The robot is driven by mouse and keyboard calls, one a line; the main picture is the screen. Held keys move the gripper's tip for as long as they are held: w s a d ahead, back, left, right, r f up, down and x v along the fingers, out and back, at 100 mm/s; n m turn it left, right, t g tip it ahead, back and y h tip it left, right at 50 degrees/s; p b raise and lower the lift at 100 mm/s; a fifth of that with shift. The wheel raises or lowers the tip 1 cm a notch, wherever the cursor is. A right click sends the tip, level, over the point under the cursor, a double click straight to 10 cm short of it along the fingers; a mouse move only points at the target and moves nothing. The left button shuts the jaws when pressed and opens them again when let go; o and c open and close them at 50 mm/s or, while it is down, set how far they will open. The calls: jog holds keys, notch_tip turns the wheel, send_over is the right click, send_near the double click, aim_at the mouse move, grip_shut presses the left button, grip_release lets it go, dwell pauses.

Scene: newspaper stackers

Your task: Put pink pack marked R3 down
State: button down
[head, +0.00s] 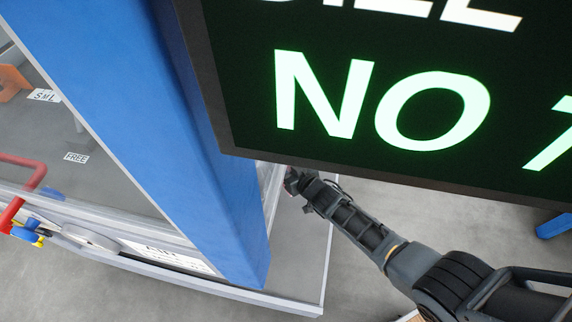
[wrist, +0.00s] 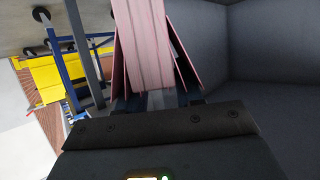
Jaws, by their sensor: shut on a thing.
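The pink pack (wrist: 152,45) shows in the wrist view at the top middle, striped along its length, with pink flaps on both sides. My gripper (wrist: 158,100) is shut on its near end. The pack's far end runs out of the picture, and no R3 mark can be read on it. In the head view my gripper (head: 292,182) is small, at the end of my dark arm beside the blue post, and the pack cannot be made out there. I cannot tell whether the pack touches a surface.
Dark grey panels (wrist: 270,50) stand close on the right in the wrist view. Yellow and blue equipment (wrist: 65,75) is at the left. In the head view a blue post (head: 130,120) and a large sign (head: 390,90) block much of the view. Grey floor (head: 420,205) shows beside my arm.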

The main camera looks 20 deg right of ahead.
jog(key=shift+f+b, duration=2.65)
jog(key=shift+f, duration=0.15)
jog(key=shift+f+b, duration=0.55)
jog(key=shift+f, duration=0.05)
jog(key=c, duration=0.6)
grip_release()
jog(key=shift+c, duration=0.2)
jog(key=shift+s, duration=0.1)
